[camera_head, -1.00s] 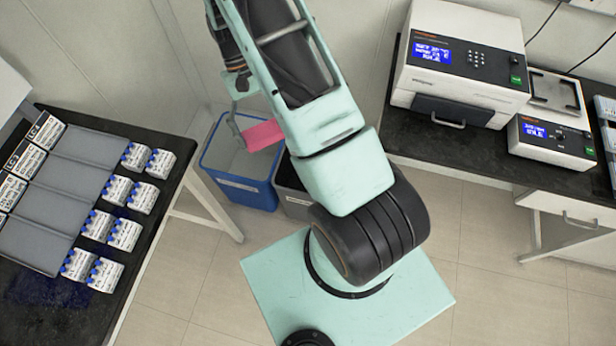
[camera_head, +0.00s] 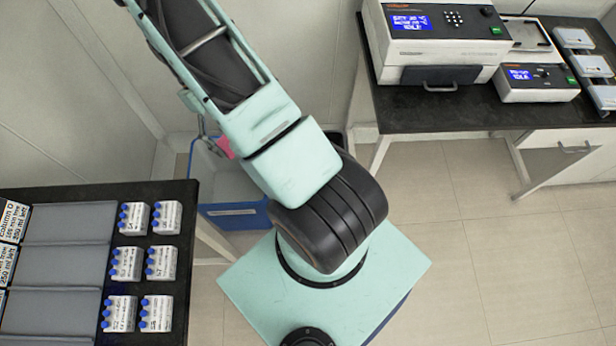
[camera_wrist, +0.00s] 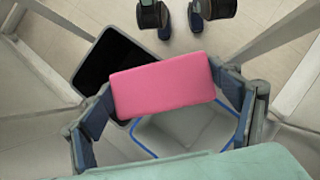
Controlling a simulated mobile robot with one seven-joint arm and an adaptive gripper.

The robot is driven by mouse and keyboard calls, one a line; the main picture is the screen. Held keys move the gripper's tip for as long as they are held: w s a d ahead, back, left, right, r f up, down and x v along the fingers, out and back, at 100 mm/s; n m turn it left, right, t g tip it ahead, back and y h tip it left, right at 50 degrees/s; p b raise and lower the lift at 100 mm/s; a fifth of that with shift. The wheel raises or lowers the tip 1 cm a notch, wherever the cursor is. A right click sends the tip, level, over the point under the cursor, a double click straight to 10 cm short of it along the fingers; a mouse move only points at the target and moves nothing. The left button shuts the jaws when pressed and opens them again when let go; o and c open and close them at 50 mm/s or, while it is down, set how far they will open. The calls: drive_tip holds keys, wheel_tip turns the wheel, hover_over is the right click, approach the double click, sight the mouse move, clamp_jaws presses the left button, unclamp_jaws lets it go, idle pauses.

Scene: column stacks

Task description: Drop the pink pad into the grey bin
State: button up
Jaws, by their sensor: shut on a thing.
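The pink pad (camera_wrist: 165,84) is held between the two fingers of my gripper (camera_wrist: 163,104), up in the air. In the head view only a small pink piece of the pad (camera_head: 224,146) shows beside my arm. The grey bin (camera_wrist: 85,60), with a dark inside, stands at upper left in the wrist view, partly covered by the pad. In the head view my arm hides most or all of it. In the wrist view the pad overlaps the edges of both the grey bin and the blue bin beside it.
The blue bin (camera_head: 232,216) stands on the floor at the left of my arm; its blue rim shows in the wrist view (camera_wrist: 141,146). A black table (camera_head: 150,190) with trays and labelled bottles is at left. A bench (camera_head: 440,118) with instruments is at right. Floor between is open.

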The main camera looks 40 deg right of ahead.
drive_tip(key=s+d+f+n+t+h+b, duration=0.1)
drive_tip(key=s+d+f+n+b, duration=0.1)
drive_tip(key=d+f+b, duration=0.5)
drive_tip(key=s+d+f+n+t+h+b, duration=0.1)
drive_tip(key=s+d+f+n+h+b, duration=0.1)
drive_tip(key=d+f+n+b, duration=0.3)
drive_tip(key=s+d+f+n+t+h+b, duration=0.1)
drive_tip(key=d+f+n+b, duration=0.3)
drive_tip(key=d+f+b, duration=0.6)
wheel_tip(320, 180, down, 11)
drive_tip(key=b, duration=0.5)
drive_tip(key=shift+s+d+f+b, duration=0.2)
drive_tip(key=shift+s+d+b, duration=0.15)
drive_tip(key=shift+s, duration=0.05)
drive_tip(key=o, duration=1.1)
drive_tip(key=v, duration=1.2)
drive_tip(key=shift+s+a, duration=0.25)
drive_tip(key=shift+s, duration=0.1)
